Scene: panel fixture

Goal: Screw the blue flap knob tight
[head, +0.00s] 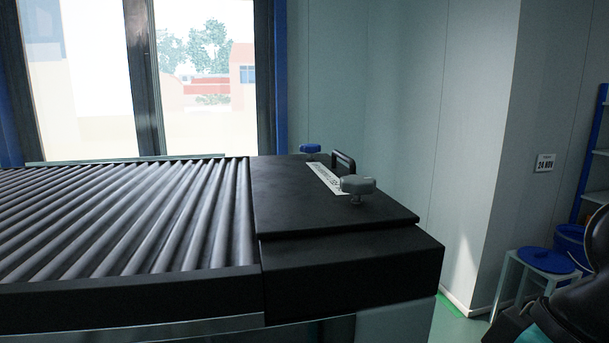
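The blue flap knob (310,149) stands at the far edge of the black flap (290,195), at the right end of the roller conveyor. Its lower part is partly hidden, so I cannot tell how tight it sits. A grey knob (358,185) on a short stem stands nearer, on the right side of the flap. A white label strip (325,177) and a black handle (343,160) lie between the two knobs. My gripper is not in view; only a dark part, probably of my arm, shows at the lower right edge.
The roller conveyor (130,215) fills the left side. A stool with a blue seat (546,260) and a blue bucket (571,240) stand at right. The space above the flap is clear.

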